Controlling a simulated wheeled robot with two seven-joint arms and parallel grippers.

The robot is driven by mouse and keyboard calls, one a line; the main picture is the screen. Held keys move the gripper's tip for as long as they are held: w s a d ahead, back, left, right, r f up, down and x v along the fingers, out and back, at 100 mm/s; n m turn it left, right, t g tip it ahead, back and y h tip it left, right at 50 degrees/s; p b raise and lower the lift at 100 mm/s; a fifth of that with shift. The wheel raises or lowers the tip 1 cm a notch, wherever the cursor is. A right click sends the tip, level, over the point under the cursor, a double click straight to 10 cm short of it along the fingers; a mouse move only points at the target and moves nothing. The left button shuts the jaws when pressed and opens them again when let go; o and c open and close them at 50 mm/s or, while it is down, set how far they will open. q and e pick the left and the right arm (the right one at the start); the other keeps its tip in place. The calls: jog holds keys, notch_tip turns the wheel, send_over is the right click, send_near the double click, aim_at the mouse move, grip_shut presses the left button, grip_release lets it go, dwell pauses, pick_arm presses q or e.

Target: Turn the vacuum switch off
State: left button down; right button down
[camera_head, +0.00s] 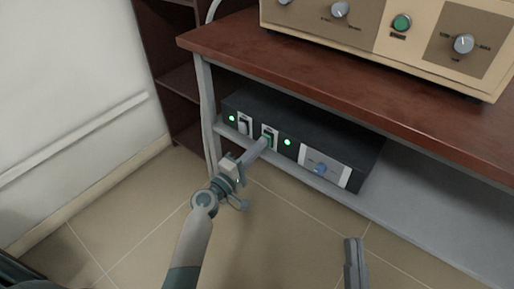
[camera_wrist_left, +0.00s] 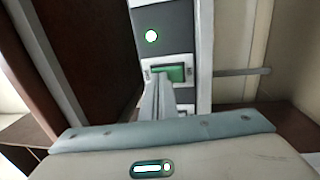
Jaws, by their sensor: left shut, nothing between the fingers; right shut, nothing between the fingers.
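A black control box (camera_head: 300,125) sits on the lower shelf. Its front has a green-lit rocker switch (camera_head: 270,135) and a second, pale switch (camera_head: 244,126) to its left; I cannot read which is labelled vacuum. My left gripper (camera_head: 264,143) is shut and empty, with its tips at the green switch. In the left wrist view the green switch (camera_wrist_left: 177,73) is in a white plate, and the shut fingers (camera_wrist_left: 160,84) reach its lower left edge; whether they touch is unclear. My right gripper (camera_head: 354,246) is shut and empty, low in front of the shelf.
A wooden tabletop (camera_head: 330,75) overhangs the box and bears a beige furnace unit (camera_head: 390,40). A grey table leg (camera_head: 207,115) stands at left. Floor in front is clear.

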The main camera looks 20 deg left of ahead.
jog(key=shift+w+r, duration=0.1)
jog(key=shift+r, duration=0.1)
pick_arm(q)
jog(key=p, duration=0.3)
jog(key=shift+w+d+r+g, duration=0.1)
jog(key=shift+w+r+g, duration=0.15)
jog(key=shift+g, duration=0.05)
pick_arm(e)
jog(key=w+f+g+h, duration=0.2)
jog(key=w+f+g, duration=0.2)
jog(key=f, duration=0.5)
jog(key=shift+d+f+g, duration=0.15)
jog(key=shift+g, duration=0.65)
jog(key=shift+s, duration=0.15)
pick_arm(q)
jog(key=shift+s, duration=0.1)
